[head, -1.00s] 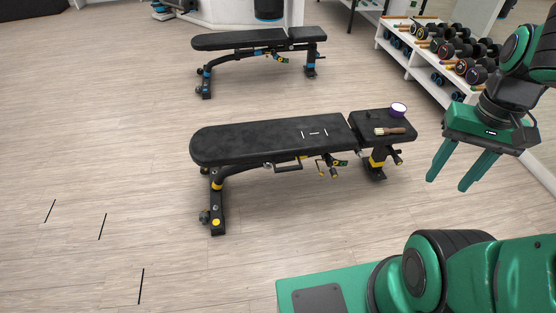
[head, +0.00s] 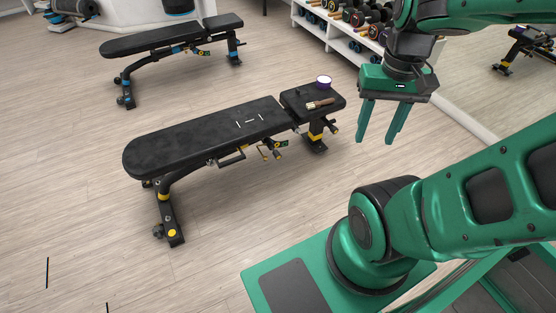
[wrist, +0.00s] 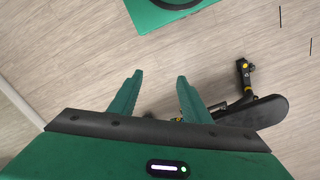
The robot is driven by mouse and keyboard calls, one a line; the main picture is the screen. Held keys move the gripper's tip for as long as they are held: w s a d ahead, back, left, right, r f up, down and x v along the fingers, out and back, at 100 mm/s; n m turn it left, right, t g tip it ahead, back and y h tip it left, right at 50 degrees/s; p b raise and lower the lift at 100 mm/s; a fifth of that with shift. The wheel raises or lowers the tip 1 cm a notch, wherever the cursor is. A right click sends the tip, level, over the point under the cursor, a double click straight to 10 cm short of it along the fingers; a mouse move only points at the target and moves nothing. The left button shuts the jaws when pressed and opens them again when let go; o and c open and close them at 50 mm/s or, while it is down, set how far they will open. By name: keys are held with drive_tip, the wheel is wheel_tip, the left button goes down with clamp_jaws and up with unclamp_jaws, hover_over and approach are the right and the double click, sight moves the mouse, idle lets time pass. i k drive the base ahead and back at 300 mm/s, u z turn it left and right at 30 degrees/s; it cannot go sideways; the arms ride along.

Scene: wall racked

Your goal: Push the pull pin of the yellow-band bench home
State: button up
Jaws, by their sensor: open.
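The yellow-band bench (head: 200,138) stands in the middle of the head view, with a black pad and yellow bands on its legs. Its pull pin cannot be picked out for sure; small yellow and black fittings (head: 268,150) show under the pad's near side. My gripper (head: 376,140) is open and empty in the air, to the right of the bench's seat end, fingers pointing down. In the wrist view the open fingers (wrist: 157,80) show above floor, with part of the bench (wrist: 255,111) at right.
A brush (head: 321,103) and a purple-rimmed white tub (head: 323,82) are on the seat pad. A blue-band bench (head: 175,38) stands behind. A dumbbell rack (head: 350,30) is at the back.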

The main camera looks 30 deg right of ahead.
sight(277, 155)
drive_tip(key=u, duration=1.6)
drive_tip(key=k, duration=0.95)
drive_tip(key=z, duration=1.6)
drive_tip(key=i, duration=1.05)
